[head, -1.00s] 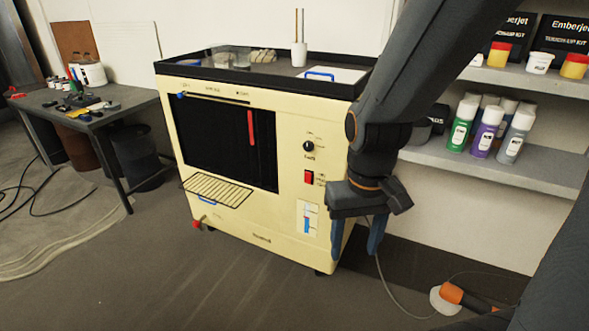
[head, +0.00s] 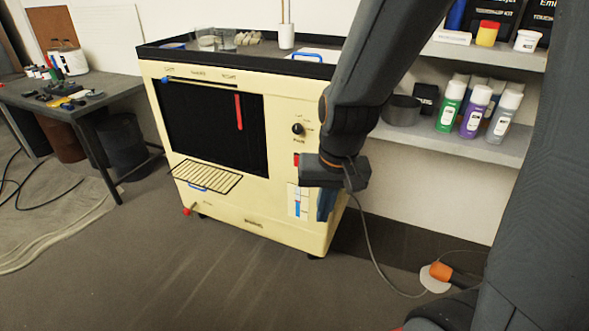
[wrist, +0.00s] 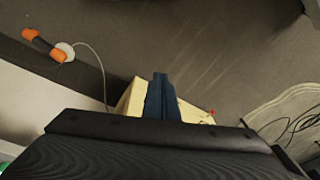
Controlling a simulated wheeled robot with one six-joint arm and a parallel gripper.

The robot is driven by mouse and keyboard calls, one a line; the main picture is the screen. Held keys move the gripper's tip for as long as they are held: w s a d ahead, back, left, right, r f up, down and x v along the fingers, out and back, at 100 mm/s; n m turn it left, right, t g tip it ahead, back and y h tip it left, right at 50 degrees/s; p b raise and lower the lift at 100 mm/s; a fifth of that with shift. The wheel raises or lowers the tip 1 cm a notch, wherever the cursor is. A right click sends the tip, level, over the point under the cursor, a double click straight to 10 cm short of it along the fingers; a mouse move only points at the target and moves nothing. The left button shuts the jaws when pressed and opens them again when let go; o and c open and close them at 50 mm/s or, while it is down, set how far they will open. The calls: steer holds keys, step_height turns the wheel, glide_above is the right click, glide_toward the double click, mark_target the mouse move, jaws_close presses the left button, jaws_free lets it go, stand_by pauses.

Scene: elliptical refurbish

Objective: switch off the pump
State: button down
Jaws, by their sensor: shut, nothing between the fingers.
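A cream cabinet machine (head: 215,208) stands on the floor, with a dark window and a control panel on its right side. The panel has a black knob (head: 298,129), a red switch (head: 297,159) below it, and a white plate with blue parts (head: 297,202) lower down. The labels are too blurred to read, so I cannot tell which control is marked for the pump. In the wrist view my shut fingers (wrist: 160,92) overlap the cream cabinet (wrist: 134,97).
A wire rack (head: 206,177) juts from the cabinet front, and a red knob (head: 187,211) sits low. A workbench (head: 75,108) with small items is at left. Shelves (head: 450,138) with bottles stand at right. An orange-handled tool (head: 441,271) with a cable lies on the floor.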

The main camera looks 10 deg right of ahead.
steer(key=w+a+f+m+t+h+b, duration=0.1)
steer(key=w+a+f+m+t+b, duration=0.25)
steer(key=w, duration=0.85)
steer(key=w+a+f+m+t+b, duration=0.1)
steer(key=w+a+f+m+t, duration=0.3)
steer(key=w+m, duration=0.5)
steer(key=w+d+f+m+t+h+b, duration=0.1)
steer(key=w+f+m+t+h+b, duration=0.3)
steer(key=w+f+m+h, duration=0.5)
steer(key=shift+d+m+b, duration=0.35)
steer(key=shift+m, duration=0.4)
steer(key=shift+w+d, duration=0.1)
steer(key=x, duration=1.3)
steer(key=shift+w+d, duration=0.25)
steer(key=shift+w, duration=0.05)
